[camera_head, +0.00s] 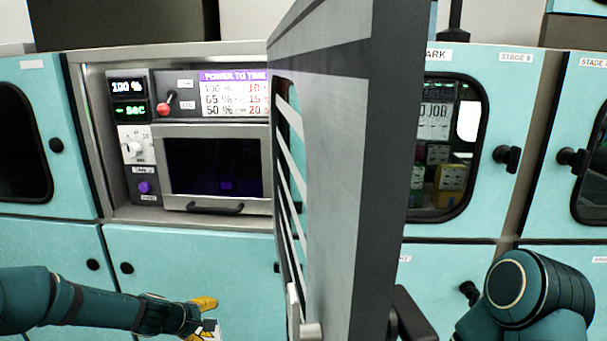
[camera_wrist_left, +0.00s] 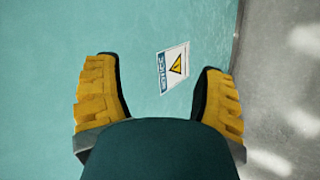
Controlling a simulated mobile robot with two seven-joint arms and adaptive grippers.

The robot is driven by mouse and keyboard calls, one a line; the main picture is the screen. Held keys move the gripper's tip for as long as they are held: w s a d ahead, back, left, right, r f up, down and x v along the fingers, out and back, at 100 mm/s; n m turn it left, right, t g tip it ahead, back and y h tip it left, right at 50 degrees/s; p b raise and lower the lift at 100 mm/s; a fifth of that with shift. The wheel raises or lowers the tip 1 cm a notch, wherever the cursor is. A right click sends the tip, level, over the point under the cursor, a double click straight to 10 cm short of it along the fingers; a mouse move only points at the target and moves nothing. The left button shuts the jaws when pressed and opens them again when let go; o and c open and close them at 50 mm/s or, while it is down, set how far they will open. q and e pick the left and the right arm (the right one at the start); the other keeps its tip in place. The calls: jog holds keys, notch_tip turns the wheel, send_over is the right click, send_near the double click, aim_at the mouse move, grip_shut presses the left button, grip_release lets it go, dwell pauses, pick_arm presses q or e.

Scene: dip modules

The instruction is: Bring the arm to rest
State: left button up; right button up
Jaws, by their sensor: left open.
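My left arm comes in from the left at the bottom of the head view. Its yellow-fingered gripper (camera_head: 208,318) is in front of the teal lower cabinet, below the machine bay. In the left wrist view the gripper (camera_wrist_left: 160,95) has its two yellow fingers spread wide with nothing between them. Beyond them is a teal panel (camera_wrist_left: 60,35) with a warning label (camera_wrist_left: 173,67). A dark teal rounded part of my right arm (camera_head: 535,295) shows at the lower right of the head view; its gripper is outside the frame.
A large grey door (camera_head: 340,170) stands open, edge-on, across the middle. Left of it, the bay holds a machine with a dark, closed front (camera_head: 212,165), a red-knobbed lever (camera_head: 165,103) and a power-to-time chart (camera_head: 233,92). Teal cabinets (camera_head: 470,205) with dark knobs line the right.

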pick_arm(q)
jog(key=s+d+f+m+g, duration=0.2)
jog(key=s+d+f+m, duration=0.2)
jog(key=s, duration=0.5)
jog(key=s+d+f+m+g, duration=0.2)
jog(key=s+d+f+m, duration=0.2)
jog(key=s, duration=0.5)
jog(key=s+d+f+m+g, duration=0.2)
jog(key=s+d+f+m, duration=0.1)
jog(key=s+d+f, duration=0.4)
jog(key=shift+s+d+f+m, duration=0.15)
jog(key=shift+s+f+m, duration=0.2)
jog(key=shift+s, duration=0.8)
jog(key=shift+r, duration=0.1)
